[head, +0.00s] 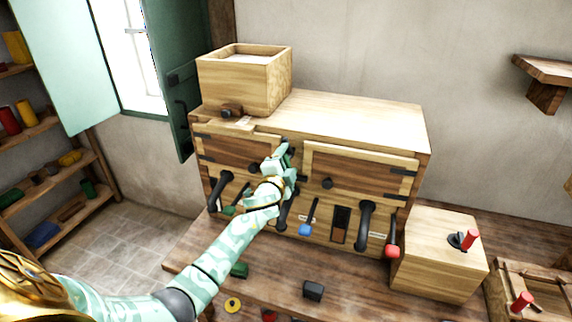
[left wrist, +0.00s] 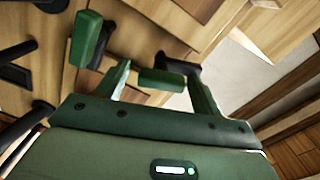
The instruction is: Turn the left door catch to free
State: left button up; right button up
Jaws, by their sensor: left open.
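The wooden cabinet (head: 365,115) has a left door (head: 225,150) and a right door (head: 355,172), both shut against its front. My left gripper (head: 284,156) is at the upper gap between the doors and hides most of what is there. A dark catch part (head: 288,143) shows just beyond it. In the left wrist view my gripper (left wrist: 158,72) is open, with a green grip (left wrist: 161,80) on a black mount between its fingers. Whether they touch it I cannot tell. A second green grip (left wrist: 86,38) on a dark mount lies to the left. My right gripper is out of view.
Curved black handles (head: 366,225) and levers with blue (head: 305,230) and red (head: 391,251) knobs jut from the cabinet's lower front. An open wooden box (head: 270,85) stands on top. A wooden block (head: 440,262) with a red-handled crank stands right. Small pieces lie on the bench.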

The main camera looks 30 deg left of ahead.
pick_arm(q)
jog(key=v, duration=1.6)
jog(key=shift+p, duration=0.3)
jog(key=shift+s+d, duration=0.15)
